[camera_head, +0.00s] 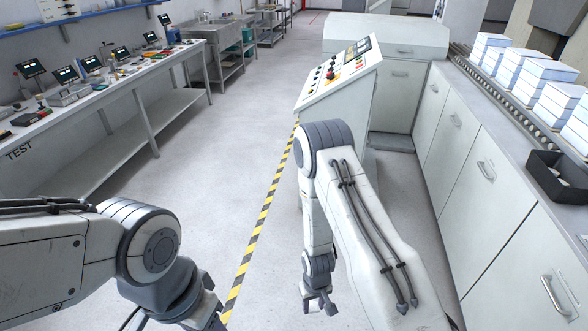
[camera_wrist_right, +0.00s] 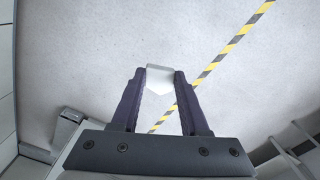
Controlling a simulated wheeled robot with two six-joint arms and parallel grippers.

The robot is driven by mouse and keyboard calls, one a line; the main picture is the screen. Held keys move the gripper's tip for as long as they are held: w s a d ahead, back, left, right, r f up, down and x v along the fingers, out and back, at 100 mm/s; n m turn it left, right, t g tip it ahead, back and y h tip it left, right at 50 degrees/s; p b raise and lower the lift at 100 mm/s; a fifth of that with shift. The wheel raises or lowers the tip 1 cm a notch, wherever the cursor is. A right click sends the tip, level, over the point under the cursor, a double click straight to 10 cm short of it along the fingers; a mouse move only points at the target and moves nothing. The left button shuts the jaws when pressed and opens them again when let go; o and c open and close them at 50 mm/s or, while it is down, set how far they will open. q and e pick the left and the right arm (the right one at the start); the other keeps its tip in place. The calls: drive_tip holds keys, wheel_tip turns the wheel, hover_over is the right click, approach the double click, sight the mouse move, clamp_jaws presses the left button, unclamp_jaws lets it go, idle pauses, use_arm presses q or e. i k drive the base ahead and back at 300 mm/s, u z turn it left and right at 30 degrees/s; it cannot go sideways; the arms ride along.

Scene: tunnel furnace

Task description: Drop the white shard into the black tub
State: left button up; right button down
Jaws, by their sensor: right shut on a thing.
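The white shard (camera_wrist_right: 160,79) is a small pale piece with a pointed lower edge, held between the fingertips of my right gripper (camera_wrist_right: 159,82). In the head view my right gripper (camera_head: 320,304) hangs low over the floor, left of the cabinets, and the shard cannot be made out there. The black tub (camera_head: 543,177) is an open dark box on the counter at the right edge, well to the right of and above my right gripper in the picture. A small pale patch shows inside it.
White cabinets (camera_head: 473,168) run along the right under the counter. Stacks of white blocks (camera_head: 541,76) sit on a roller conveyor (camera_head: 502,92) behind the tub. A sloped control console (camera_head: 338,75) stands ahead. A test bench (camera_head: 125,82) is at left. The floor between is clear.

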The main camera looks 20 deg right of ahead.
sight(537, 178)
drive_tip(key=z, duration=0.55)
drive_tip(key=i, duration=1.65)
drive_tip(key=z, duration=1.25)
drive_tip(key=i, duration=1.3)
drive_tip(key=z, duration=0.5)
